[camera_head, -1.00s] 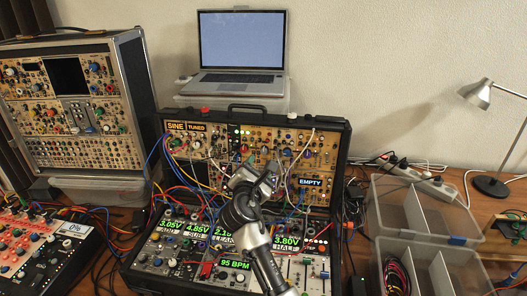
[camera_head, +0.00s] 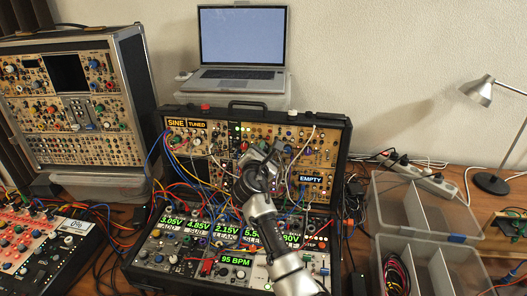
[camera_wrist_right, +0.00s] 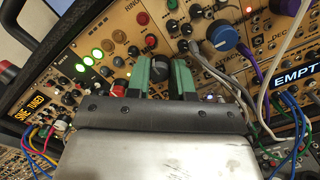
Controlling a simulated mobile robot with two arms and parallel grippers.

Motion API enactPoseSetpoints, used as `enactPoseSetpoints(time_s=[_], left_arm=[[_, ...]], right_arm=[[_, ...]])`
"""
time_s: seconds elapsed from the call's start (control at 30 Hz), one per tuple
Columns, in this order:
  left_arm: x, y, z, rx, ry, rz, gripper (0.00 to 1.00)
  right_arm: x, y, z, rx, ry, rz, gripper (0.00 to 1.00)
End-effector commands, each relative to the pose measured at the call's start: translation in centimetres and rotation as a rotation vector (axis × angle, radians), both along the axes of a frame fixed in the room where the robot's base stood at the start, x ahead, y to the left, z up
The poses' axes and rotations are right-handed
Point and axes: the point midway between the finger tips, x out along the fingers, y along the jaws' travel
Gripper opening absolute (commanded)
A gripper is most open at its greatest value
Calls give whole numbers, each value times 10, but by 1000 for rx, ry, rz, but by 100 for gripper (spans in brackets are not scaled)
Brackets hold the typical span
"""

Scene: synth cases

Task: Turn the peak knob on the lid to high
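The case lid (camera_head: 345,135) stands upright at the back of the open synth case, full of tan modules with knobs and cables. My right gripper (camera_head: 262,152) is in front of the middle of the lid. In the right wrist view its two green-padded fingers (camera_wrist_right: 162,76) are apart, pointing at the panel. A dark grey knob (camera_wrist_right: 156,64) shows in the gap between them, nearer the left finger; contact cannot be told. The labels around it are too small to read, so I cannot tell whether it is the peak knob. My left gripper is not in view.
Patch cables (camera_head: 185,172) hang across the lid's left half. A grey cable (camera_wrist_right: 225,72) runs close right of the fingers, near a large blue knob (camera_wrist_right: 222,37). A laptop (camera_head: 242,45) stands behind the case. Clear bins (camera_head: 395,225) are at the right.

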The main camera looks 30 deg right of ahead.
Motion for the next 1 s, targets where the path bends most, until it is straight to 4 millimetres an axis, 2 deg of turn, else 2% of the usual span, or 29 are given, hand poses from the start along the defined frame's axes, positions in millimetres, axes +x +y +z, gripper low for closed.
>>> enactPoseSetpoints(time_s=[0.03,0.1,0.57,1.0], left_arm=[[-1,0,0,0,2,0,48],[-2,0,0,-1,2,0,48],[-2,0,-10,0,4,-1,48],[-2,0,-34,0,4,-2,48]], right_arm=[[0,0,0,0,0,0,10],[0,0,0,0,0,0,0],[0,1,-2,91,-68,-11,0],[0,1,-4,398,-299,-53,0]])
